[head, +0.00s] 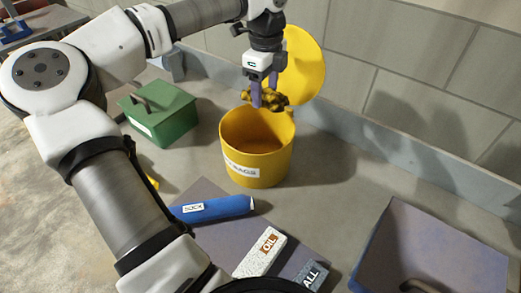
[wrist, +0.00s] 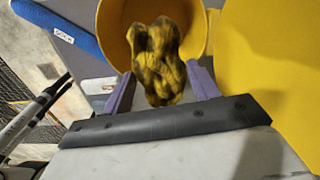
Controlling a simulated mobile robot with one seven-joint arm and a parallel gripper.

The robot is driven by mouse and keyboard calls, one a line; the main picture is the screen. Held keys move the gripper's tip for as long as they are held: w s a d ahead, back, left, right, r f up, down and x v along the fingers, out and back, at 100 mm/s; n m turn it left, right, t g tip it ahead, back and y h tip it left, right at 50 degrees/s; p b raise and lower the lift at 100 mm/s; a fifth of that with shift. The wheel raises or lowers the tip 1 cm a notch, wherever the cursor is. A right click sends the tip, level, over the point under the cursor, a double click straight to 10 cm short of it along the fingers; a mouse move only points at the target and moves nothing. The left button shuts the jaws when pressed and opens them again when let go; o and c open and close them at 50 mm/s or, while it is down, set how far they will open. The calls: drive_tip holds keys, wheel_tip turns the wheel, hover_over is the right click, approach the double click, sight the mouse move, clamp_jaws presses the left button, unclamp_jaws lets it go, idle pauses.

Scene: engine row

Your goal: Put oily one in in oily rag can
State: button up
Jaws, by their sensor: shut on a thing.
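The oily rag (head: 265,98) is a crumpled, dark-stained yellow cloth. My gripper (head: 263,97) is shut on it and holds it above the open mouth of the oily rag can. The rag also shows between the two purple fingers in the wrist view (wrist: 157,62). The oily rag can (head: 257,160) is a round yellow bin with a white label partly reading "RAGS". Its round yellow lid (head: 304,65) stands open at the back. In the wrist view the can (wrist: 112,30) is behind the rag, and the rag hides much of its inside.
A green box (head: 160,118) with a handle stands left of the can. A blue roll (head: 212,209), a white "OIL" block (head: 260,254) and a grey "ALL" block (head: 311,275) lie in front. A blue-edged tray (head: 435,250) is at the right. A block wall (head: 420,85) stands behind.

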wheel_tip(320, 180, down, 3)
drive_tip(key=shift+f+b, duration=0.15)
drive_tip(key=shift+b, duration=0.55)
drive_tip(key=o, duration=1.1)
drive_tip(key=shift+c, duration=0.2)
wheel_tip(320, 180, up, 14)
drive_tip(key=b, duration=0.2)
drive_tip(key=shift+f, duration=0.1)
